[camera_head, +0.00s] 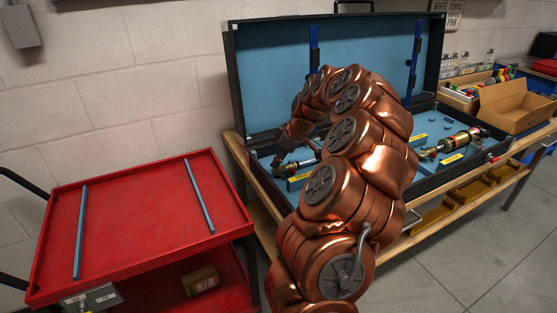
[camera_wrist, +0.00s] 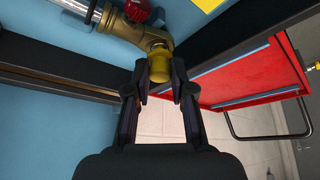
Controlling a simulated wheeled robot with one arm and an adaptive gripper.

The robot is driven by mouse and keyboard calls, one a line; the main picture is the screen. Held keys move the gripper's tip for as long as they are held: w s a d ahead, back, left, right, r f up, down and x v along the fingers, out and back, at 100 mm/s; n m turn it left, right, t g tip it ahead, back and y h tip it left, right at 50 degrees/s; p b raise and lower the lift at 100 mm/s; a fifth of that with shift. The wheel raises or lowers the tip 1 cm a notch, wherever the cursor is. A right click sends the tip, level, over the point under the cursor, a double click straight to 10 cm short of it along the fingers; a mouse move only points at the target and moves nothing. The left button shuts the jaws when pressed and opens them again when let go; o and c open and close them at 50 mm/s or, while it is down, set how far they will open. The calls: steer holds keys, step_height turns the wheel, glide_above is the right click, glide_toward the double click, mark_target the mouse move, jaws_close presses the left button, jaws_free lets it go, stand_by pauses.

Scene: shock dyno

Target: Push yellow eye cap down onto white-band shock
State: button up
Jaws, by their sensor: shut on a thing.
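My gripper (camera_wrist: 160,86) is shut on the yellow eye cap (camera_wrist: 159,66), one fingertip on each side of it. The cap meets the brass-coloured eye end (camera_wrist: 153,42) of a shock in the wrist view; I cannot tell how far it is on. The shock has a silver shaft (camera_wrist: 78,9) and a red knob (camera_wrist: 137,10). In the head view my gripper (camera_head: 281,158) is at the left end of the open case, beside this shock (camera_head: 303,165), which my arm partly hides. A white band cannot be made out clearly.
A second shock (camera_head: 457,142) lies in the right part of the blue-lined case (camera_head: 427,112). The case lid (camera_head: 270,75) stands open behind my arm. A red cart (camera_head: 140,240) with two blue strips stands left. A cardboard box (camera_head: 512,108) is at right.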

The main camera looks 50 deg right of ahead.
steer(key=shift+f+b, duration=0.55)
steer(key=shift+b, duration=0.35)
stand_by(0.4)
steer(key=o, duration=0.8)
steer(key=shift+r, duration=0.1)
steer(key=v, duration=1.2)
